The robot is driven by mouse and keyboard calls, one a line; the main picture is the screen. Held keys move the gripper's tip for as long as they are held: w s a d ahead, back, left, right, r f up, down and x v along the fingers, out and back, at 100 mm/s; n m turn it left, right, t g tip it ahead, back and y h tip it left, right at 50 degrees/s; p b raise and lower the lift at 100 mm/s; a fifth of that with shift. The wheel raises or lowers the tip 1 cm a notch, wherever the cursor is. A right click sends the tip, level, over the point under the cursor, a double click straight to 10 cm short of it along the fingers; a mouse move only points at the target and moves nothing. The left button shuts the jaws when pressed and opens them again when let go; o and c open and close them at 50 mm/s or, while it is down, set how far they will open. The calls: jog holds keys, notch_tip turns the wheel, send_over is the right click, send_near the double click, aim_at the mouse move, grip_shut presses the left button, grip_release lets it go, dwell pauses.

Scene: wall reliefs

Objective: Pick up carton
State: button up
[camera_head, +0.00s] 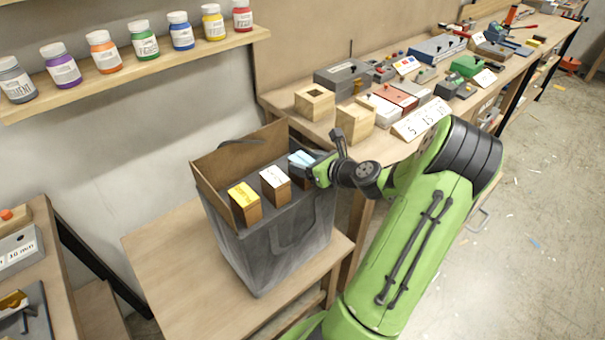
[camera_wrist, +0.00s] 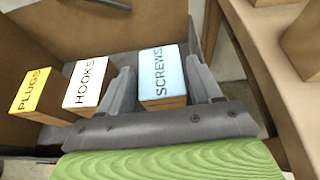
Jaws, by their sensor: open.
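Three small cartons stand in a row in the top of a grey bag with a brown inner board. The yellow-topped PLUGS carton (camera_head: 245,200) is at the left and also shows in the wrist view (camera_wrist: 32,95). The white-topped HOOKS carton (camera_head: 274,183) is in the middle, also in the wrist view (camera_wrist: 88,85). The blue-topped SCREWS carton (camera_head: 300,160) is at the right, partly hidden by my gripper in the head view. In the wrist view my gripper (camera_wrist: 160,85) is open, with one finger on each side of the SCREWS carton (camera_wrist: 162,75). Contact cannot be told.
The grey bag (camera_head: 265,255) stands on a low wooden table (camera_head: 165,255). A workbench with wooden blocks (camera_head: 355,120) and several tools is close behind on the right. A wall shelf (camera_head: 120,72) with several paint jars runs above left. Open floor (camera_head: 530,220) lies at the right.

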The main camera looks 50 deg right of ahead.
aim_at(298, 160)
jog(key=b+x, duration=0.1)
jog(key=x, duration=0.3)
jog(key=shift+f, duration=0.15)
jog(key=c, duration=0.9)
